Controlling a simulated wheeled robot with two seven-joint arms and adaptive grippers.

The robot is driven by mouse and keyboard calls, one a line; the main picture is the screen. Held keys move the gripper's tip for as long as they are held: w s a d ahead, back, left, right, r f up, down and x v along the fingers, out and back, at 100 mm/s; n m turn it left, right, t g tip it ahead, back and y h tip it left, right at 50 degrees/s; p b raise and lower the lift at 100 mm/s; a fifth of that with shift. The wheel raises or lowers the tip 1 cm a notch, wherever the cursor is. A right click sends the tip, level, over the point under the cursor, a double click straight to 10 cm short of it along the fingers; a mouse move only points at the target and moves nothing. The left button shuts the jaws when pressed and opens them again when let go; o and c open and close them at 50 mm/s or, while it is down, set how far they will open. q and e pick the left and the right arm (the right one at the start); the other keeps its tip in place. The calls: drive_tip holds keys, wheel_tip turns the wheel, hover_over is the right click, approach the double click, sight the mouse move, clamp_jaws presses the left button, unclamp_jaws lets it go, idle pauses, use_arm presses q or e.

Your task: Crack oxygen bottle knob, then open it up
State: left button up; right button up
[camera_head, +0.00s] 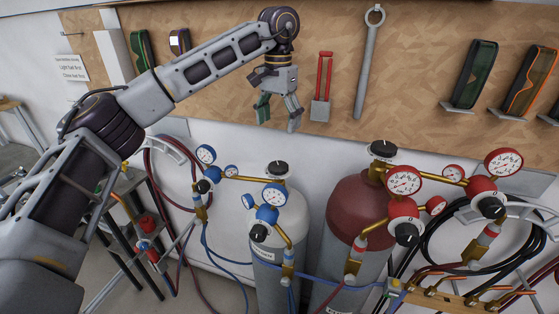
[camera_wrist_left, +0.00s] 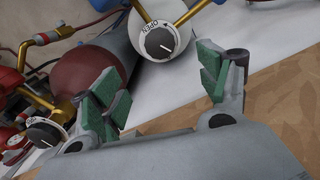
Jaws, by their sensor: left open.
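The oxygen bottle (camera_head: 272,262) is the grey-white cylinder with blue gauges, standing below the tool board. Its black knob (camera_head: 276,169) sits on top. In the left wrist view a black knob (camera_wrist_left: 160,42) with an "OPEN" marking on a white face shows ahead of the fingers, apart from them. My left gripper (camera_head: 278,120) hangs above the bottle's top, fingers pointing down. It is open and empty; its green-padded fingers show spread in the left wrist view (camera_wrist_left: 165,90). My right gripper is out of view.
A dark red bottle (camera_head: 357,208) with red gauges (camera_head: 404,181) stands close on the right. Hoses and brass pipes surround both bottles. The board (camera_head: 430,60) behind my gripper holds a red-handled tool (camera_head: 323,85) and a wrench (camera_head: 368,65).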

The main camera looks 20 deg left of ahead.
sight(278, 165)
use_arm(q)
drive_tip(key=shift+s, duration=0.15)
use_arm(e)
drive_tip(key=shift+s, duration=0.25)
use_arm(q)
wheel_tip(278, 165, down, 14)
drive_tip(key=shift+r+p, duration=0.1)
drive_tip(key=shift+p, duration=0.85)
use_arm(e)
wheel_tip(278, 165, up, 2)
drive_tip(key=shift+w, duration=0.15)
use_arm(q)
drive_tip(key=c, duration=1)
